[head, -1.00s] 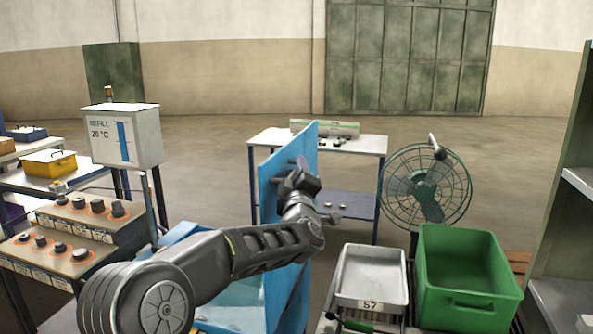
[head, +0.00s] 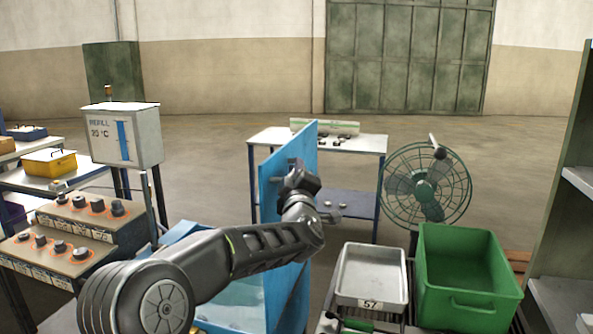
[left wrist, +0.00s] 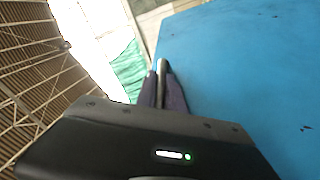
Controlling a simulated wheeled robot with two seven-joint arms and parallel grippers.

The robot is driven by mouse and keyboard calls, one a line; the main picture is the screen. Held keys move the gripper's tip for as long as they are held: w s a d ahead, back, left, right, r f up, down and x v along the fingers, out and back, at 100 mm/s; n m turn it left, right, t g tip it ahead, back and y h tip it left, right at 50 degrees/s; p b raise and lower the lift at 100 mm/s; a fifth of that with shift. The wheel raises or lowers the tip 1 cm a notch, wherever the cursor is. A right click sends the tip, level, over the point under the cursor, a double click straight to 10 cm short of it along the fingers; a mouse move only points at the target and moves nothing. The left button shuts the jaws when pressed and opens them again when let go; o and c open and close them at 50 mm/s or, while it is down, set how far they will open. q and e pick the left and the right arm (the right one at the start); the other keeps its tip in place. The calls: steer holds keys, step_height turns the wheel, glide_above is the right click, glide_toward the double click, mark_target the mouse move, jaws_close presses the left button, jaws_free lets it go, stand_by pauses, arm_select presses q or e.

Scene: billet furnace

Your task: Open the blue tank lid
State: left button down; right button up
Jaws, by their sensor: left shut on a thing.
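The blue lid (head: 306,150) stands roughly upright above the blue tank (head: 235,297), whose top is uncovered in the head view. My left gripper (head: 296,172) is at the upper part of the lid's face. In the left wrist view the lid's blue face (left wrist: 240,75) fills the right side. There my left gripper (left wrist: 163,88) is shut on a thin grey bar, the lid handle (left wrist: 162,67), close to the lid's edge. My left arm hides part of the tank. My right gripper is not in view.
A control desk with knobs (head: 75,240) and a white refill box (head: 125,135) stand left of the tank. A green bin (head: 465,280), a grey tray (head: 371,275) and a fan (head: 426,187) are to the right. A table (head: 340,142) stands behind the lid.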

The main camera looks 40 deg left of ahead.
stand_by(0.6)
arm_select(q)
steer(key=s+a+n+g+b, duration=0.1)
steer(key=s+a+n+b, duration=0.3)
steer(key=a, duration=0.9)
steer(key=shift+s+f+g+b, duration=0.3)
steer(key=shift+f+b, duration=0.1)
steer(key=shift+b, duration=0.15)
steer(key=c, duration=1.5)
jaws_free()
steer(key=shift+o, duration=0.2)
steer(key=shift+d, duration=0.1)
